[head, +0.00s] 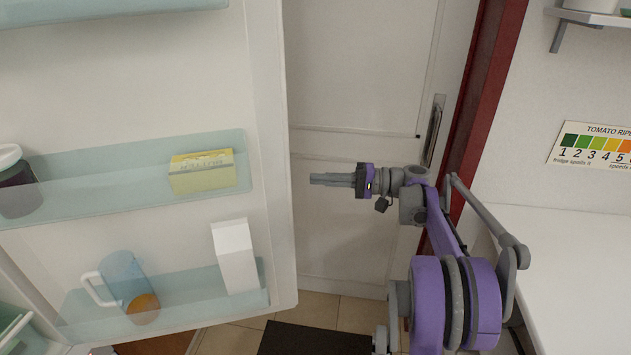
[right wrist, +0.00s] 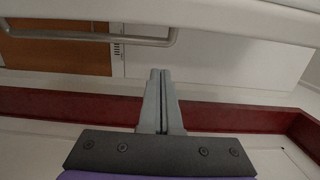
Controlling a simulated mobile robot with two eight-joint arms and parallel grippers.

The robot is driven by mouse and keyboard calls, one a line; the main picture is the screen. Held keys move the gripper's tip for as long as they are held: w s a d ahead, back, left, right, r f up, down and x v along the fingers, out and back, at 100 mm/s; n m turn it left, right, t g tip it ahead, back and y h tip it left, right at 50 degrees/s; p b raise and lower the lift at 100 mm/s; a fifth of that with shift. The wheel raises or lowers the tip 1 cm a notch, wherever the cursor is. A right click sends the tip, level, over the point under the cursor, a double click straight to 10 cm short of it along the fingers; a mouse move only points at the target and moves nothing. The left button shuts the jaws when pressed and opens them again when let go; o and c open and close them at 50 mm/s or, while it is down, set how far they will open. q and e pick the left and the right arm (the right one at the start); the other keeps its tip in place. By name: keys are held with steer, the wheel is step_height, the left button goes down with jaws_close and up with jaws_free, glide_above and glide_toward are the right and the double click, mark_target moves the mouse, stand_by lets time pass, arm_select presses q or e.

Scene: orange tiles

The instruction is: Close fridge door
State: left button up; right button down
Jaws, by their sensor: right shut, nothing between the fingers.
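The fridge door (head: 130,90) stands open on the left of the head view, with its inner side and shelves facing me. Its free edge runs down the picture, just left of my right gripper (head: 318,179). The right gripper is shut and empty, its fingers pointing left towards that edge. A small gap shows between the fingertips and the edge in the picture; the depth between them is hard to judge. In the right wrist view the shut fingers (right wrist: 160,80) point up at a pale surface. My left gripper is out of view.
The door shelves hold a butter box (head: 202,172), a white carton (head: 235,256), a blue jug (head: 122,280) and a dark jar (head: 17,185). Behind is a white door (head: 360,80) with a handle (head: 433,130) and red frame. A white counter (head: 570,260) stands at right.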

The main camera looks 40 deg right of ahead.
steer(key=w+a, duration=0.1)
steer(key=a, duration=0.6)
steer(key=shift+w+p, duration=0.3)
steer(key=shift+p, duration=0.15)
steer(key=shift+a, duration=0.1)
